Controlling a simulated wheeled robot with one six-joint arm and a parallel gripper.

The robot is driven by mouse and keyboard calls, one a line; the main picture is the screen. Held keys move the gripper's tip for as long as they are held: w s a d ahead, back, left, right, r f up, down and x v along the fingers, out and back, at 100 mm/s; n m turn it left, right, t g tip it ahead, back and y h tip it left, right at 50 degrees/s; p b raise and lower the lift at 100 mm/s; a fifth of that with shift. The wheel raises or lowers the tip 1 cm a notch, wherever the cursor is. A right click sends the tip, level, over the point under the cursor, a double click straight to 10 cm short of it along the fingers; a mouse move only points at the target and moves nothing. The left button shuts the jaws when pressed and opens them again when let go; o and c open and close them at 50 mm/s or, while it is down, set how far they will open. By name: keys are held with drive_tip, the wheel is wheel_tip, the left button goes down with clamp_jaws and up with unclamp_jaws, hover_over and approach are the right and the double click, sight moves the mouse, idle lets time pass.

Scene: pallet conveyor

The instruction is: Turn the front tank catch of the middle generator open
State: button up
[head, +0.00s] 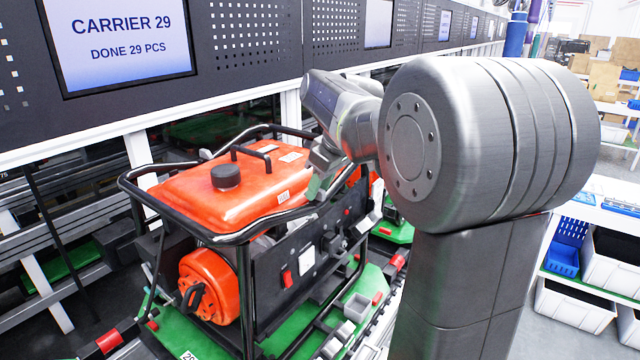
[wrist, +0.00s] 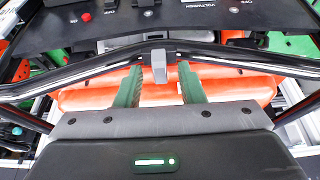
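The generator in front of me has an orange tank (head: 225,190) in a black tube frame. In the wrist view a small grey catch (wrist: 158,68) sits on the black frame tube, beside the orange tank (wrist: 85,98). It points lengthwise toward my gripper, across the tube. My gripper (wrist: 160,72) has green fingers, one on each side of the catch, with a visible gap on both sides. The fingers are apart and hold nothing. In the head view my gripper (head: 318,184) is at the right end of the tank's front edge; the catch cannot be made out there.
The generator stands on a green pallet (head: 190,335) on the conveyor. A dark control panel (wrist: 220,18) lies beyond the tube in the wrist view. A screen wall (head: 125,40) runs behind. Shelves with bins (head: 575,300) stand at the right.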

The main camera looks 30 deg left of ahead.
drive_tip(key=shift+f, duration=0.15)
drive_tip(key=shift+c, duration=0.3)
clamp_jaws()
